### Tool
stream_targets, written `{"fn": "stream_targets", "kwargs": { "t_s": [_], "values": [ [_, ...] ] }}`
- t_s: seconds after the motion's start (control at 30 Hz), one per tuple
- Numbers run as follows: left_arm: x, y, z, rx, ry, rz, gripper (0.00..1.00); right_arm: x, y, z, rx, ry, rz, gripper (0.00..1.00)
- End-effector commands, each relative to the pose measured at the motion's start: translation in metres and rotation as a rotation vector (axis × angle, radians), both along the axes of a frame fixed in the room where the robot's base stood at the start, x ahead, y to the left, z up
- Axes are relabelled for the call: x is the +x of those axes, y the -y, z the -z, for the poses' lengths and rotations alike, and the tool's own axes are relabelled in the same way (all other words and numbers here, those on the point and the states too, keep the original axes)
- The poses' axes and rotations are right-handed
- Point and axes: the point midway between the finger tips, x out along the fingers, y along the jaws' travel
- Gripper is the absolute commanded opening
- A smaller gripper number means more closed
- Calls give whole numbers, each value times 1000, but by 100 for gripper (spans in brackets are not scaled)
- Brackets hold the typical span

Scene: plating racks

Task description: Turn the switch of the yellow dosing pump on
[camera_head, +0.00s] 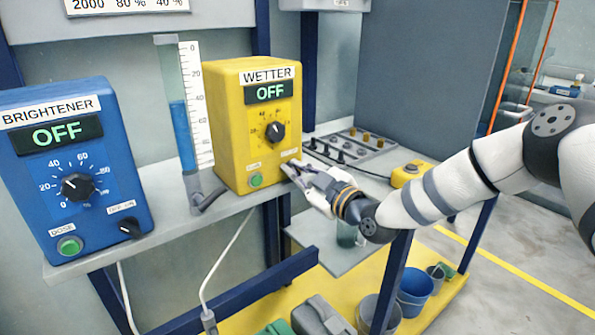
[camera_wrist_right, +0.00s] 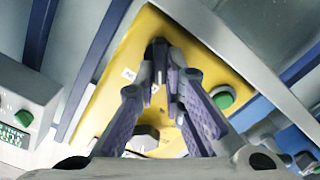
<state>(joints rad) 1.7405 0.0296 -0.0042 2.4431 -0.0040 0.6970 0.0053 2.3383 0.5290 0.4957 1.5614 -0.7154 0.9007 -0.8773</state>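The yellow dosing pump (camera_head: 228,130), labelled WETTER, stands on the shelf with its display (camera_head: 270,92) reading OFF. Its black dial (camera_head: 275,131) and green button (camera_head: 256,181) show on the front. My right gripper (camera_head: 292,172) is at the lower right of that front and hides the switch in the head view. In the right wrist view, the black switch (camera_wrist_right: 157,46) shows between the fingertips of my right gripper (camera_wrist_right: 159,72), which look closed on its sides. The green button (camera_wrist_right: 222,97) is to the right there. My left gripper is in neither view.
A blue pump (camera_head: 125,165) labelled BRIGHTENER, also reading OFF, stands at the left. A measuring cylinder (camera_head: 180,110) with blue liquid stands between the pumps. A panel with several small knobs (camera_head: 350,146) lies behind my right gripper. Buckets (camera_head: 415,290) stand below.

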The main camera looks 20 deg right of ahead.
Motion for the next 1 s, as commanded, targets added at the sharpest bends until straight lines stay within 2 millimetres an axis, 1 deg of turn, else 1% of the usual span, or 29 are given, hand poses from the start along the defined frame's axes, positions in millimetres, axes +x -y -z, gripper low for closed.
{"fn": "stream_targets", "kwargs": {
  "t_s": [0.27,0.47,1.0],
  "values": [
    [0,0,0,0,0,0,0,0,1,0,23,-8,0,0],
    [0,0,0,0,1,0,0,0,1,-1,116,-42,0,0],
    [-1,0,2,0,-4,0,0,2,6,0,582,-213,2,0]
  ]
}}
